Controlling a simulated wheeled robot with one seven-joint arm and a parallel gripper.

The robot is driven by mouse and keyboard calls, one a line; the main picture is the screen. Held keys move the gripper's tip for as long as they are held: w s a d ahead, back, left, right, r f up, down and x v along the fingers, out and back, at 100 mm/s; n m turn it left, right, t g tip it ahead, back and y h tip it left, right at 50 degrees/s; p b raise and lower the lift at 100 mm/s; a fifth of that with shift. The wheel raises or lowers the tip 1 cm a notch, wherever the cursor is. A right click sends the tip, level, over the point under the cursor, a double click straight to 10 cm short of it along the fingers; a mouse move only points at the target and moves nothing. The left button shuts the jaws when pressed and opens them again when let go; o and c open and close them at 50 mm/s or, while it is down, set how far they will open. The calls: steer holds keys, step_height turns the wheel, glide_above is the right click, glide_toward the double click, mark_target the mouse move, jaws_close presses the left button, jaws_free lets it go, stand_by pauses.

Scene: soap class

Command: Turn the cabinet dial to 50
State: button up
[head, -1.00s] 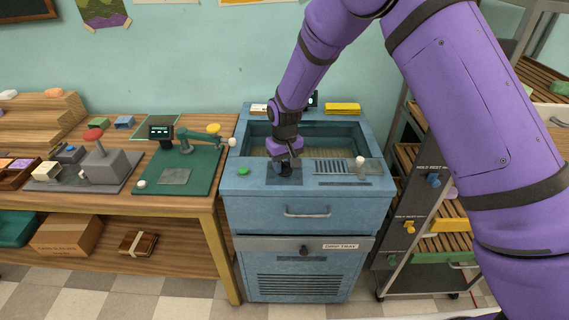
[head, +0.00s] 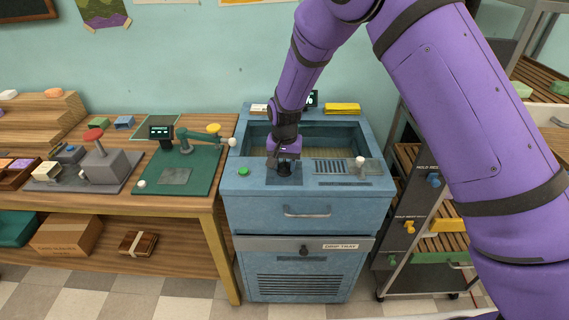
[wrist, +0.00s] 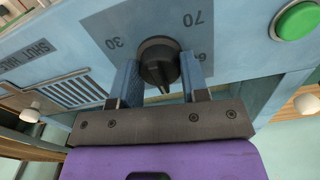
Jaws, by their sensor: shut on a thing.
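The cabinet dial is a round black knob (wrist: 158,62) with a pointed ridge, set on a grey plate with printed numbers on the blue cabinet (head: 305,210). In the wrist view its pointer aims down the picture, toward my gripper's palm. A 30 shows to the left of the knob and a 70 to its upper right; another number at the right is partly covered by a finger. My gripper (wrist: 158,80) has its two blue fingers on either side of the knob, shut on it. In the head view my gripper (head: 284,167) hides most of the dial.
A green button (head: 243,171) is left of the dial on the cabinet top. A slotted grille (head: 332,167) and a white knob (head: 361,161) are at its right. An open basin (head: 325,135) lies behind. A workbench (head: 205,204) adjoins at left, a shelf rack at right.

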mark_target(285, 162)
stand_by(0.4)
steer(key=o, duration=0.9)
step_height(285, 162, up, 10)
steer(key=shift+f, duration=0.1)
steer(key=shift+r, duration=0.55)
